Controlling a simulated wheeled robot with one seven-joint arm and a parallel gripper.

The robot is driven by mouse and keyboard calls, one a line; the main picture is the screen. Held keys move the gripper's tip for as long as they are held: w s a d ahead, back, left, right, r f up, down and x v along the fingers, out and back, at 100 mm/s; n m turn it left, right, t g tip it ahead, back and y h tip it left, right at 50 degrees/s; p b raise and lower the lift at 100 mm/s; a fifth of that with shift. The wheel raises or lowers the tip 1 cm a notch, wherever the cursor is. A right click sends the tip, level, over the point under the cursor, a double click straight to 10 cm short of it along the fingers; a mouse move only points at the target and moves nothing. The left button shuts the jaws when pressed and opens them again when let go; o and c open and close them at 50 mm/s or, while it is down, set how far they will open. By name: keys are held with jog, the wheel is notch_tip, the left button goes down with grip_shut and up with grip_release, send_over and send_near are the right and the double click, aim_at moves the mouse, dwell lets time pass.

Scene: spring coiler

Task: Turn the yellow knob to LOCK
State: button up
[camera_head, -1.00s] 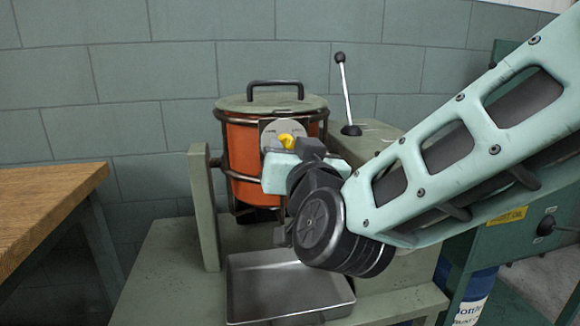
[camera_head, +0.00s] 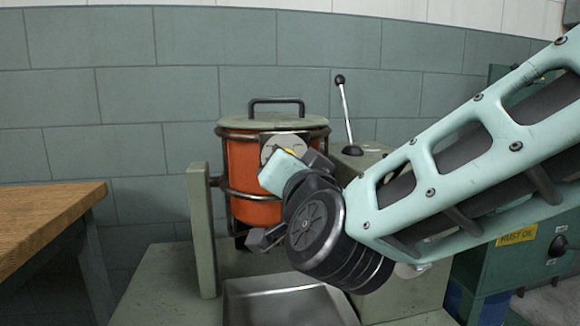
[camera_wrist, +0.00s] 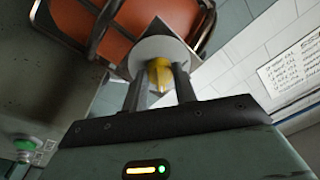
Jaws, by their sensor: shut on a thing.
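The yellow knob (camera_head: 290,153) sits on a round pale plate (camera_head: 274,142) on the front of the orange pot. In the head view my arm and gripper cover most of it. The wrist view shows the knob (camera_wrist: 160,74) between the two dark fingers of my gripper (camera_wrist: 160,84), which is shut on it. The plate (camera_wrist: 168,48) is behind the knob; its lettering cannot be read. The wrist and gripper body look tilted in the head view.
The orange pot (camera_head: 247,170) has a lid with a black handle and a pipe frame. A lever (camera_head: 345,112) stands to its right, a grey post (camera_head: 202,230) to its left. A metal tray (camera_head: 275,300) lies below my wrist. A wooden table (camera_head: 45,215) is at the left.

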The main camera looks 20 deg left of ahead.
jog(key=o, duration=1)
jog(key=v, duration=1.7)
jog(key=shift+s+d+p, duration=0.15)
jog(key=shift+p, duration=0.25)
